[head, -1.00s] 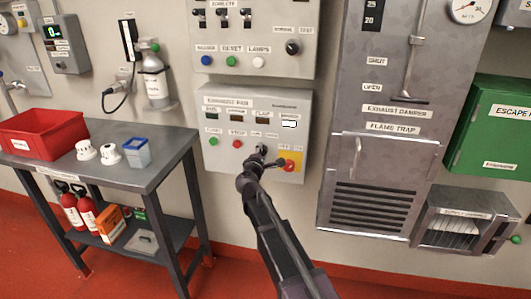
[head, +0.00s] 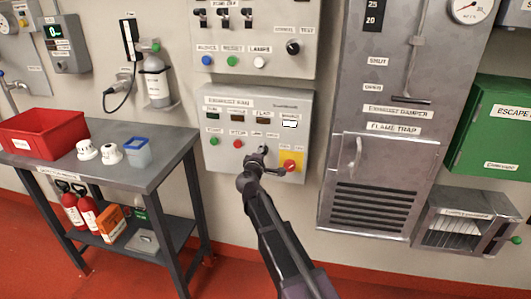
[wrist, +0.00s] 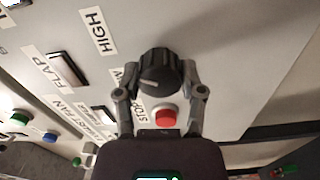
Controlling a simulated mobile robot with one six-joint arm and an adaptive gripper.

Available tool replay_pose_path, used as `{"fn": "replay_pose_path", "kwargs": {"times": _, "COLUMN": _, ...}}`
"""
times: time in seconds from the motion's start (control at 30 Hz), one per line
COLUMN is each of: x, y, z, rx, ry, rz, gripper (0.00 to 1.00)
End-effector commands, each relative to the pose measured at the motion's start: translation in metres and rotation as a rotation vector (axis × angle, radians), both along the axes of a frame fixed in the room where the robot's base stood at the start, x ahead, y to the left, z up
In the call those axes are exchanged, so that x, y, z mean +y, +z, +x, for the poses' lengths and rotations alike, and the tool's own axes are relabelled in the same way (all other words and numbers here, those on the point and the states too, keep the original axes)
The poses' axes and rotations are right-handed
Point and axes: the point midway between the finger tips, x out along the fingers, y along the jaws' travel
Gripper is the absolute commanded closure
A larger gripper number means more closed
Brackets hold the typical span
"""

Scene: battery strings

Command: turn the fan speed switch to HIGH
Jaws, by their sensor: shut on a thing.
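The fan speed switch is a black round knob (wrist: 158,84) on the exhaust fan panel (head: 222,172). In the wrist view, my gripper (wrist: 160,72) has one finger on each side of the knob and is shut on it. A HIGH label (wrist: 97,31) is on the panel to the upper left of the knob. The knob's exact pointing direction is hard to read. In the head view, my gripper (head: 258,163) reaches the lower part of the panel and mostly hides the switch and its labels.
A red button (wrist: 165,117) shows between my fingers. A red emergency knob on a yellow plate (head: 292,158) is just right of my gripper. Green (head: 213,141) and red (head: 238,143) buttons are to its left. A metal table (head: 160,180) stands left.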

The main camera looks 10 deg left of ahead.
Motion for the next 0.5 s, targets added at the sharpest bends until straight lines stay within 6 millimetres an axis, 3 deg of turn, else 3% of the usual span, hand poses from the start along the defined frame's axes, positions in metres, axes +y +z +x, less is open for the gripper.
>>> {"fn": "replay_pose_path", "kwargs": {"times": 0.1, "x": 0.0017, "y": 0.0004, "z": 0.0013, "rx": 0.0, "ry": 0.004, "rz": -0.001, "gripper": 0.96}}
{"fn": "replay_pose_path", "kwargs": {"times": 0.13, "x": 0.0017, "y": 0.0004, "z": 0.0013, "rx": 0.0, "ry": 0.004, "rz": -0.001, "gripper": 0.4}}
{"fn": "replay_pose_path", "kwargs": {"times": 0.2, "x": 0.0013, "y": 0.0004, "z": 0.0012, "rx": 0.0, "ry": 0.003, "rz": -0.001, "gripper": 0.19}}
{"fn": "replay_pose_path", "kwargs": {"times": 0.23, "x": 0.0011, "y": 0.0004, "z": 0.0012, "rx": 0.0, "ry": 0.002, "rz": -0.001, "gripper": 0.15}}
{"fn": "replay_pose_path", "kwargs": {"times": 0.5, "x": 0.0001, "y": 0.0002, "z": 0.0007, "rx": 0.0, "ry": 0.0, "rz": -0.002, "gripper": 0.15}}
